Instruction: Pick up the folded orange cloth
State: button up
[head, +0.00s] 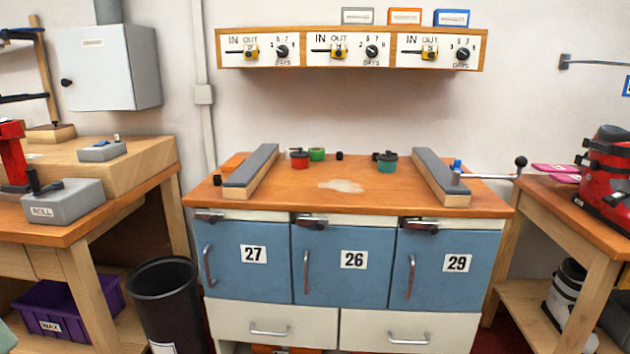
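A flat orange item (234,162) lies at the back left of the middle bench, partly behind the left grey-topped rail. It may be the folded orange cloth, but its colour is close to the wood and I cannot make out folds. Another orange patch (285,350) shows at the bottom edge of the picture, below the drawers, mostly cut off; I cannot tell what it is. My gripper is not in view.
The middle bench top (330,203) is mostly clear between the left rail (255,168) and right rail (437,175). Small red (299,160), green (317,154) and teal (387,162) pots stand at its back. A black bin (165,300) stands left of the blue cabinets.

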aim_at(234, 163)
jog(key=i+j, duration=0.35)
jog(key=i, duration=0.2)
jog(key=i+j, duration=0.3)
jog(key=i, duration=0.2)
jog(key=i+j, duration=0.35)
jog(key=i, duration=0.2)
jog(key=i+j, duration=0.35)
jog(key=i, duration=0.15)
